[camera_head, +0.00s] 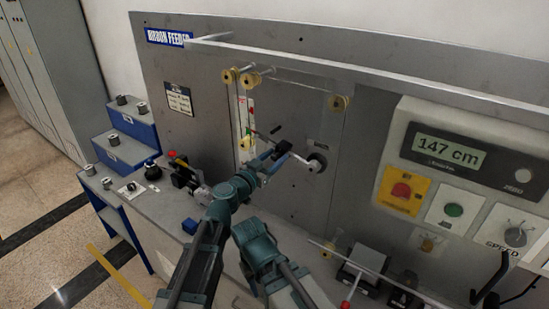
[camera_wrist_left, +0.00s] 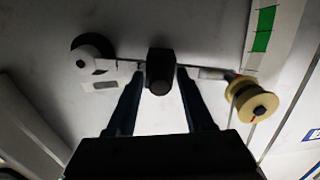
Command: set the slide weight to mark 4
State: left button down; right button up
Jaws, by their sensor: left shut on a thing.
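The slide weight (camera_wrist_left: 160,68) is a small black block on a thin pale lever arm (camera_head: 299,158). In the left wrist view it sits between the two fingers of my left gripper (camera_wrist_left: 160,82), which is shut on it. In the head view my left gripper (camera_head: 279,153) is at the lever, and it largely hides the weight. The lever runs from a dark round pivot (camera_head: 317,162) on the right to a yellow roller (camera_head: 246,142) on the left. The roller also shows in the left wrist view (camera_wrist_left: 252,101). I cannot read any mark numbers. My right gripper is not in view.
A strip with green marks (camera_head: 242,115) stands behind the roller. Yellow guide rollers (camera_head: 340,103) are above. A display (camera_head: 446,146) reads 147 cm, above a red button (camera_head: 401,190) and green button (camera_head: 454,210). Blue spool steps (camera_head: 125,150) stand left.

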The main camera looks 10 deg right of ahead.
pick_arm(q)
jog(key=shift+w+a+r+p, duration=0.2)
jog(key=shift+w+a, duration=0.35)
jog(key=shift+w+a+r+p, duration=0.15)
jog(key=shift+w+a+r, duration=0.05)
jog(key=shift+w+a, duration=0.35)
jog(key=c, duration=0.7)
grip_release()
jog(key=shift+o, duration=0.2)
jog(key=shift+s, duration=0.15)
jog(key=v, duration=1.3)
jog(key=shift+s+a, duration=0.2)
jog(key=shift+a, duration=0.05)
